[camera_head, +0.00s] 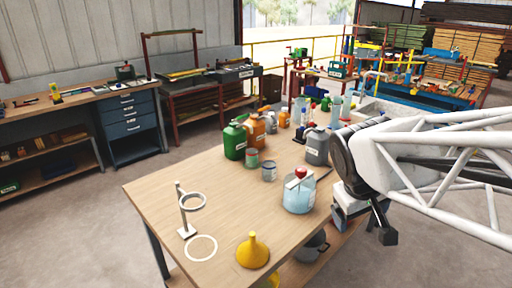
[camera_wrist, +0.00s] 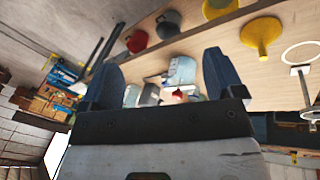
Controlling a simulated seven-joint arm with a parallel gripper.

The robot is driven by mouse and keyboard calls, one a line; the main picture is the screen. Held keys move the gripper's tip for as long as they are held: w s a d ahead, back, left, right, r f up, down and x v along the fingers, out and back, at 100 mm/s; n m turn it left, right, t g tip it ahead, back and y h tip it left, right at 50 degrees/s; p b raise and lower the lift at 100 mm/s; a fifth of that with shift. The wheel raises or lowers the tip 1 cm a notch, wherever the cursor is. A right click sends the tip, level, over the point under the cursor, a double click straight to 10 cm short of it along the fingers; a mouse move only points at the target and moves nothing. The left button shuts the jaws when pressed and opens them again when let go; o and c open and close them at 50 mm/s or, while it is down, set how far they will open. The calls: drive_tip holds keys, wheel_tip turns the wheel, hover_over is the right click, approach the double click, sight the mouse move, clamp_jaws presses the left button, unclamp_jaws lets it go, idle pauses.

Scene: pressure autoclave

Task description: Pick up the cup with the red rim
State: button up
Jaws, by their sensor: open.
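A small green cup with a reddish rim (camera_head: 252,159) stands upright on the wooden table in the head view, just right of a green canister. A grey-blue cup (camera_head: 269,171) stands close to its right. I cannot make out the red-rimmed cup in the wrist view. My gripper (camera_head: 363,226) is at the table's right side, apart from the cup, with the light-blue jug between them. In the wrist view my gripper (camera_wrist: 161,63) has its two blue fingers spread wide, with nothing held between them.
The table (camera_head: 155,200) also bears a light-blue jug (camera_head: 298,197) with a red cap, a grey canister (camera_head: 317,147), a green canister (camera_head: 235,140), orange containers (camera_head: 258,130), a yellow funnel (camera_head: 252,252) and a ring stand (camera_head: 187,231). The table's left part is mostly clear.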

drive_tip(key=w+a+f+n+t+h, duration=0.1)
drive_tip(key=w+n, duration=0.3)
drive_tip(key=w, duration=0.7)
drive_tip(key=w+a+f+n+t+h, duration=0.1)
drive_tip(key=w+a+n, duration=0.3)
drive_tip(key=w, duration=0.7)
drive_tip(key=w+a+f+n+t+h, duration=0.2)
drive_tip(key=w+n, duration=0.3)
drive_tip(key=w, duration=0.7)
drive_tip(key=shift+a+f+n+h, duration=0.1)
drive_tip(key=shift+a+n+h, duration=0.2)
drive_tip(key=shift+a+h, duration=0.15)
drive_tip(key=w+a+f+n+t, duration=0.3)
drive_tip(key=w+a+f+n, duration=0.4)
drive_tip(key=w+a, duration=0.45)
drive_tip(key=n+t+y, duration=0.3)
drive_tip(key=n, duration=0.4)
approach(249, 161)
drive_tip(key=x, duration=0.3)
drive_tip(key=shift+w+f+h, duration=0.1)
drive_tip(key=shift+w+h, duration=0.15)
drive_tip(key=shift+w, duration=0.15)
drive_tip(key=shift+w+d+f, duration=0.1)
drive_tip(key=shift+x, duration=1.15)
drive_tip(key=shift+w, duration=0.1)
